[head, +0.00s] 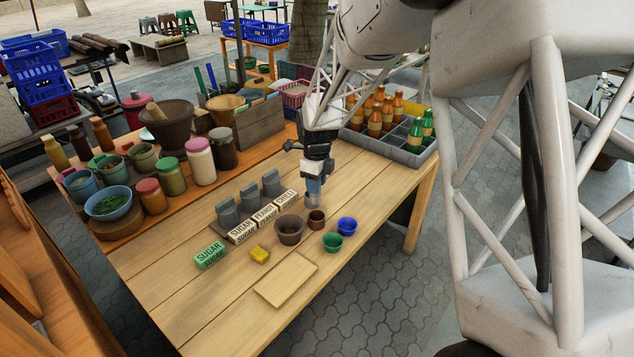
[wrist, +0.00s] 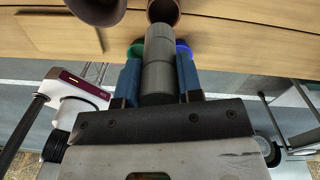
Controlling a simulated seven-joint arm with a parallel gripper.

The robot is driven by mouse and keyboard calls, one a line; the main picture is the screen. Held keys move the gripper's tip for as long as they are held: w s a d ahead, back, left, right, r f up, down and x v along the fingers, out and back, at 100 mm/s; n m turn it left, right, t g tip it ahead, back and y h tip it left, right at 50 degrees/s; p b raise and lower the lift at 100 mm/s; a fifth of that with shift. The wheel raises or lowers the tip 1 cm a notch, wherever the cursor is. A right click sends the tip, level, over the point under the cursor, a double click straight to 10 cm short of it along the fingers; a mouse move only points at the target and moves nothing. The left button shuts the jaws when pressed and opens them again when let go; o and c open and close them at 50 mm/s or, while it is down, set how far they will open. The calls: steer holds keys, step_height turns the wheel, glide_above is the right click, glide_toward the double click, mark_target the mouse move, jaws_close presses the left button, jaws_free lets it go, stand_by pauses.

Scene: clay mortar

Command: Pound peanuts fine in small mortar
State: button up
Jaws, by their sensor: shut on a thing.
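My gripper (head: 313,186) is above the right part of the wooden table, pointing down. In the wrist view my gripper (wrist: 159,85) has its blue fingers shut on a grey stepped cylinder (wrist: 159,50), which looks like a pestle. Its far end points at a small brown cup (head: 316,220), also in the wrist view (wrist: 163,12); I cannot tell whether it touches or enters it. A larger brown clay bowl (head: 290,230), apparently the small mortar, stands left of the cup and shows in the wrist view (wrist: 97,8). A block labelled PEANUT (head: 265,217) stands behind it. No peanuts can be made out.
Green (head: 333,242) and blue (head: 347,226) cups stand close to the brown cup. Jars line the back left.

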glide_above(291, 216)
steer(key=s, duration=0.3)
steer(key=shift+r+g+y, duration=0.25)
steer(key=shift+g+y, duration=0.05)
steer(key=shift+y, duration=0.1)
steer(key=shift+f, duration=0.2)
steer(key=shift+f, duration=3.25)
steer(key=shift+w+f, duration=0.1)
steer(key=shift+f, duration=0.35)
steer(key=shift+f, duration=0.7)
steer(key=shift+r, duration=0.9)
